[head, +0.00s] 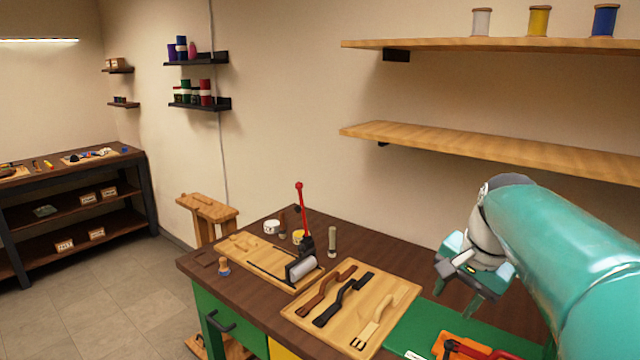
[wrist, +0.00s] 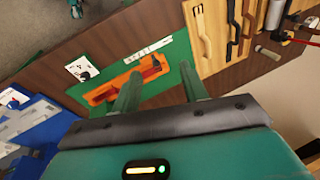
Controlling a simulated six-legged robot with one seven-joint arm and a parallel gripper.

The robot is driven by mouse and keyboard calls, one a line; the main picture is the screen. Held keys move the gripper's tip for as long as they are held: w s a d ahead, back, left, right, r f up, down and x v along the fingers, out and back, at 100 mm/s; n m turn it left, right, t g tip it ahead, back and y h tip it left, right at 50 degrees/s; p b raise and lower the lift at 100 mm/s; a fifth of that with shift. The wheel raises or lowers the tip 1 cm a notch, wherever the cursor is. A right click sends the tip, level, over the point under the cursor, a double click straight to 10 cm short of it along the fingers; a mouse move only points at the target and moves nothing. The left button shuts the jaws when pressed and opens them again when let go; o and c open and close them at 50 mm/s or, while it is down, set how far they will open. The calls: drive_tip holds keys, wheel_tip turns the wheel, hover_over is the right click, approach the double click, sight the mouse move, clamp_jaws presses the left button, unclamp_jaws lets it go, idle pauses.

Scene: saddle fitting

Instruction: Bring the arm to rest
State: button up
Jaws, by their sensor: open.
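My gripper (head: 468,302) hangs from the teal arm at the right of the head view, above the bench by the green mat (head: 414,322). It is open and nothing shows between its fingers. In the wrist view the two fingers of my gripper (wrist: 158,92) stand apart, pointing over the green mat (wrist: 178,60) and the dark wooden bench top. An orange tray (wrist: 112,90) with a red-handled tool lies on the mat near the left finger. I cannot judge the exact height above the bench.
A wooden board with straps (head: 398,290) lies beside the mat. A roller press with a red lever (head: 304,250) stands farther left. Two wooden shelves (head: 450,140) run along the wall behind the arm. A blue bin area (wrist: 45,135) shows in the wrist view.

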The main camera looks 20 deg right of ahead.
drive_tip(key=s+a+f+n+t, duration=0.1)
drive_tip(key=a+n, duration=0.5)
drive_tip(key=a, duration=0.6)
drive_tip(key=s+a+f+n+t, duration=0.1)
drive_tip(key=s+a+f+n, duration=0.2)
drive_tip(key=a, duration=0.9)
wheel_tip(320, 180, down, 3)
drive_tip(key=n, duration=0.4)
drive_tip(key=shift+s+a+f+n, duration=0.15)
drive_tip(key=shift+s+a+n, duration=0.05)
drive_tip(key=shift+n, duration=0.1)
drive_tip(key=shift+d, duration=0.1)
